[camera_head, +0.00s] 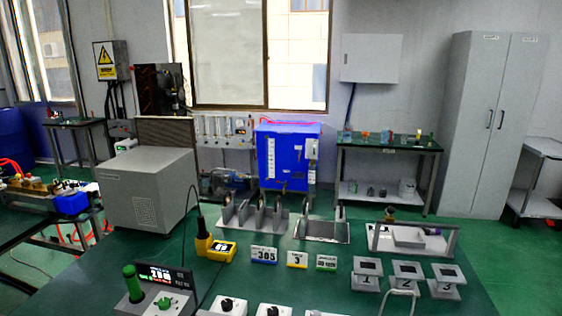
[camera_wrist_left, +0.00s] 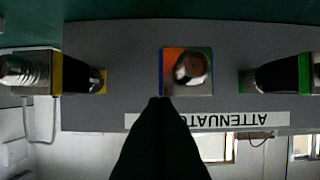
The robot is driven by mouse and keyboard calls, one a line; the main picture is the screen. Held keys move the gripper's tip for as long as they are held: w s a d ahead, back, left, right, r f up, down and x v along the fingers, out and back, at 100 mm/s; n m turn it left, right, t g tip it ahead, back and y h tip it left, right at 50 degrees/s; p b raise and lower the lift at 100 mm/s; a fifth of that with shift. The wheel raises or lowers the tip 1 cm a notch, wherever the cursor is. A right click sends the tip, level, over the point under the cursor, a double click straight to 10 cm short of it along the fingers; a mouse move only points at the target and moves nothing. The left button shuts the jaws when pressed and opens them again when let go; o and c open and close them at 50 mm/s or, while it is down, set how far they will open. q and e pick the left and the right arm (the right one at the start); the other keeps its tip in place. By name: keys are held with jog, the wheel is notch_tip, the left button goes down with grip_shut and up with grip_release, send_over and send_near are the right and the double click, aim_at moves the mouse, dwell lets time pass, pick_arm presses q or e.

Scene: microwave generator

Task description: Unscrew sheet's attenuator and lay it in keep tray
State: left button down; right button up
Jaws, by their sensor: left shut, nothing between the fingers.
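In the left wrist view a grey panel (camera_wrist_left: 225,60) carries an upside-down label (camera_wrist_left: 270,118) reading ATTENUATOR. A metal-ended cylindrical part (camera_wrist_left: 190,69) stands end-on in front of an orange, blue and green square. A black part with a yellow band and silver end (camera_wrist_left: 80,76) is at the left. A black part with a green band (camera_wrist_left: 280,75) is at the right. My left gripper (camera_wrist_left: 160,103) is shut and empty, its dark tips just below the middle part. My right gripper is not in view. I cannot tell which container is the keep tray.
In the head view the green table holds cards marked 305 (camera_head: 263,255) and 3 (camera_head: 297,259), a green card (camera_head: 326,262), slotted grey racks (camera_head: 253,218), a grey tray-like frame (camera_head: 385,242) and numbered stands (camera_head: 407,278). A display box with a green knob (camera_head: 163,292) stands at front left.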

pick_arm(q)
jog(key=shift+w+r, duration=0.1)
jog(key=shift+w, duration=0.85)
jog(key=shift+w+d, duration=0.15)
jog(key=shift+w, duration=0.15)
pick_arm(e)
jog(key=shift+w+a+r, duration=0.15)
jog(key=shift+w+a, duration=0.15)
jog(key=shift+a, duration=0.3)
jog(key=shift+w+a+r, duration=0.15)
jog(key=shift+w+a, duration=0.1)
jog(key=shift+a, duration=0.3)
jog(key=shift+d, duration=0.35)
pick_arm(q)
jog(key=shift+a+f, duration=0.2)
jog(key=shift+f, duration=0.2)
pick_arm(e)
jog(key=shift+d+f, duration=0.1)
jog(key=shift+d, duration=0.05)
pick_arm(q)
jog(key=shift+a, duration=0.1)
